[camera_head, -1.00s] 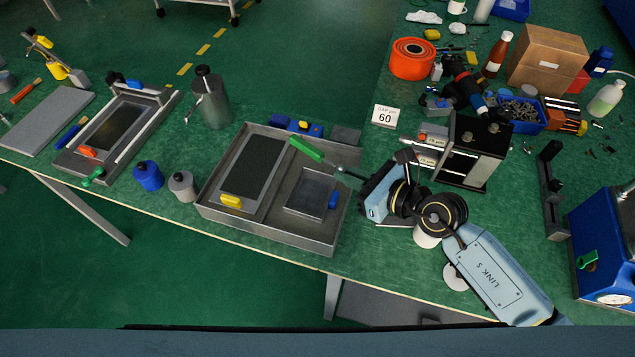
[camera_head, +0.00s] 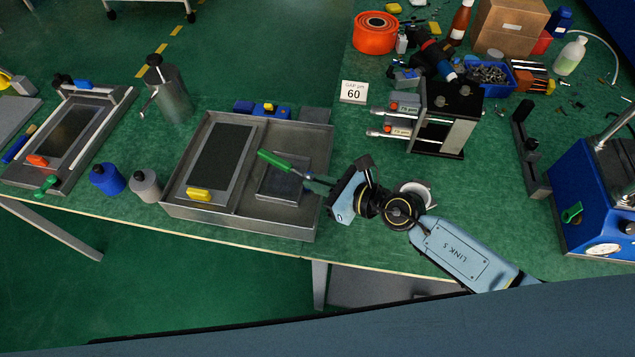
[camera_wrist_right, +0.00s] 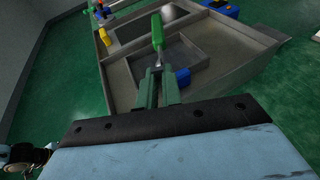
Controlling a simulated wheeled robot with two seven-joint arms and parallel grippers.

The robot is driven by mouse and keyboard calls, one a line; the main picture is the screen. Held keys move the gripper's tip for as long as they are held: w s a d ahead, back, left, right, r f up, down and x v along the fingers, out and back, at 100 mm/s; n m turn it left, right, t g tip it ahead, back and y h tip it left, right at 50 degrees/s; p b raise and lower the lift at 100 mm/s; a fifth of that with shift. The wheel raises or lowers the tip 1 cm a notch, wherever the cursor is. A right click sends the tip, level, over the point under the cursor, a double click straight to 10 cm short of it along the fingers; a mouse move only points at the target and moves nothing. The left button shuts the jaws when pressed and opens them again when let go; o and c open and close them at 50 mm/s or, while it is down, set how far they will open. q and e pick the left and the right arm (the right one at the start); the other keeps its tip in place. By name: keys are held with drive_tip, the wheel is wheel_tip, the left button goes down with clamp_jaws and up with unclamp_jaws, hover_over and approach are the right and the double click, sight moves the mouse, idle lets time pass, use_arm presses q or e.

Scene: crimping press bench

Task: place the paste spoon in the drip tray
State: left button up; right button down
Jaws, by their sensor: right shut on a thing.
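The paste spoon shows as a green handle (camera_head: 275,160) with a thin metal part; its far end is hidden at the fingers. My right gripper (camera_head: 318,184) is shut on it and holds it over the right part of the grey drip tray (camera_head: 235,222). In the right wrist view the green handle (camera_wrist_right: 157,32) sticks up from between my two green fingers (camera_wrist_right: 157,85), with the tray's wall (camera_wrist_right: 222,82) around and behind. I cannot tell whether the spoon touches the tray. My left gripper is not in view.
A dark framed panel with a yellow block (camera_head: 199,194) fills the tray's left part. A flat grey plate (camera_head: 280,187) lies at its right. A blue block (camera_head: 262,108) is behind; blue (camera_head: 107,178) and grey (camera_head: 146,185) bottles stand left. A rack (camera_head: 445,115) stands to the right.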

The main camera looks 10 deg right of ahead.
drive_tip(key=shift+f+b, duration=0.5)
drive_tip(key=shift+f, duration=0.05)
drive_tip(key=c, duration=1.6)
unclamp_jaws()
drive_tip(key=shift+o, duration=0.2)
drive_tip(key=shift+r+p, duration=0.5)
drive_tip(key=shift+r, duration=0.05)
drive_tip(key=v, duration=1.2)
